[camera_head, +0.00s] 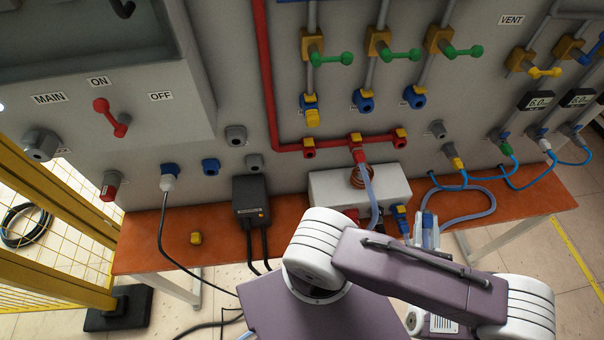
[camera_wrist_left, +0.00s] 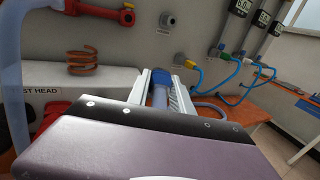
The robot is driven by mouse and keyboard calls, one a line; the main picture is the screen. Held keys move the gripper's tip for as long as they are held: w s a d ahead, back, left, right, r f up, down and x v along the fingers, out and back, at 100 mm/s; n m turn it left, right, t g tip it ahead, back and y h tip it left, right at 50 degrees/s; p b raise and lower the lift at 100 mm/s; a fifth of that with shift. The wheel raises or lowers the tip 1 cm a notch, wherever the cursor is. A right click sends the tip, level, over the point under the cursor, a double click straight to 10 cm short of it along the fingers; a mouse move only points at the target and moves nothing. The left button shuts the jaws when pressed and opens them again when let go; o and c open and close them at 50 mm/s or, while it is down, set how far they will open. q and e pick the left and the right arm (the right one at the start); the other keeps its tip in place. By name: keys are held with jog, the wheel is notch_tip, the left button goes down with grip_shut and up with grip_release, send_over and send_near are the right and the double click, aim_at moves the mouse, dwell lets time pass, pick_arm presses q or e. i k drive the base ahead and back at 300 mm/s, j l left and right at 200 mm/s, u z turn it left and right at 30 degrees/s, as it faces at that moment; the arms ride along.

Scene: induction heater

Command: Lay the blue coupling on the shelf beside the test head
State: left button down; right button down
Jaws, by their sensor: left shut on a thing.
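My left gripper (camera_head: 427,222) is shut on the blue coupling (camera_wrist_left: 158,95), which sits between its two pale fingers in the left wrist view. In the head view the arm hides most of the gripper, and only a little blue shows between the fingertips. The gripper is at the right end of the test head (camera_head: 385,184), a white box with a copper coil on top; the test head also shows in the left wrist view (camera_wrist_left: 110,74). The orange-brown shelf (camera_head: 525,196) runs under it. I cannot tell whether the coupling touches the shelf. My right gripper is out of view.
A clear hose (camera_head: 371,190) drops past the test head's front. Blue hoses (camera_head: 515,180) hang along the panel at the right. A black adapter box (camera_head: 250,200) and a small yellow part (camera_head: 196,238) are on the shelf's left side. The shelf's right end looks clear.

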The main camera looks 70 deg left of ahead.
aim_at(300, 215)
jog(key=k+j+u, duration=0.4)
jog(key=k+j, duration=0.25)
jog(key=k, duration=0.2)
jog(key=k+j+u, duration=0.4)
jog(key=k+j, duration=0.35)
jog(key=j, duration=0.15)
